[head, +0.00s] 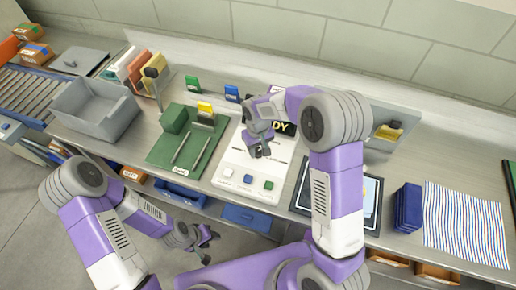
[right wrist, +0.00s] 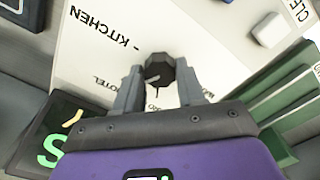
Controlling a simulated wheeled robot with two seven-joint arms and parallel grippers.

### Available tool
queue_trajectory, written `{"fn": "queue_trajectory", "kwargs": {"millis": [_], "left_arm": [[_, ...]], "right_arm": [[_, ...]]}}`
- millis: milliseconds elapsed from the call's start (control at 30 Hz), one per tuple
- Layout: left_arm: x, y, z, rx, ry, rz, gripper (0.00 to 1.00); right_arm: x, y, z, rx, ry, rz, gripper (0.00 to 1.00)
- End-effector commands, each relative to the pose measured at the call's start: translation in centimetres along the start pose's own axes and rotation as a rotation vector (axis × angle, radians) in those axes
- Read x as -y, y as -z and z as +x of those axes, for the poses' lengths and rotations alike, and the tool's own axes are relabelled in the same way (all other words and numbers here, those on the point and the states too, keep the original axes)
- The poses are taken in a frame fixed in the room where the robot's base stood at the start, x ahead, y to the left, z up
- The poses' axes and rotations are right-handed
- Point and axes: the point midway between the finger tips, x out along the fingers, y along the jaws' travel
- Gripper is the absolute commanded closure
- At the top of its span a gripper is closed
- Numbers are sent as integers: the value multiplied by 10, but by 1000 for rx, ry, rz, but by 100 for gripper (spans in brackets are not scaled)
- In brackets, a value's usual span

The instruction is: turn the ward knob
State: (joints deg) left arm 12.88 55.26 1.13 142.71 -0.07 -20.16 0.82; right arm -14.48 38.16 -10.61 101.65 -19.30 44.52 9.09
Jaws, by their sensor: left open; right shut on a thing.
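The ward knob (right wrist: 158,72) is a dark, faceted knob with a light pointer mark, on a white panel (head: 235,160) in the middle of the bench. My right gripper (right wrist: 160,88) is shut on the knob, one finger on each side. In the head view the right gripper (head: 262,152) hides the knob. Printed words, KITCHEN (right wrist: 108,31) among them, surround the knob upside down in the right wrist view; some are covered by the fingers. My left gripper (head: 203,238) is open and empty, low in front of the bench.
White, blue and green buttons (head: 269,185) line the panel's front edge. A dark display (head: 284,129) stands behind the knob, partly covered by my right arm. A green board (head: 160,155) and grey bin (head: 85,125) lie left; a tablet (head: 311,196), blue stack (head: 408,207) and striped cloth (head: 465,225) lie right.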

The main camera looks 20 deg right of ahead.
Motion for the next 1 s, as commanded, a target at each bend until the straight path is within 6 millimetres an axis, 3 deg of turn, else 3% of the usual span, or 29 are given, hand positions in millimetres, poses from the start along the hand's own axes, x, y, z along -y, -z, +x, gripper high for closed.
{"fn": "queue_trajectory", "kwargs": {"millis": [400, 433, 567, 867, 1000], "left_arm": [[0, 0, 0, 0, 0, 0, 57], [0, 0, 0, 0, 0, 0, 57], [0, 0, 0, 0, 0, 0, 57], [0, 0, 0, 0, 0, 0, 57], [-1, 0, -2, 0, 0, 0, 57]], "right_arm": [[0, 2, -2, -7, 0, 5, 91], [0, 2, -2, -7, 0, 5, 56], [0, 1, -2, -5, 0, 5, 37], [0, 1, -2, -3, 0, 4, 35], [0, 2, -17, -6, 0, 5, 35]]}}
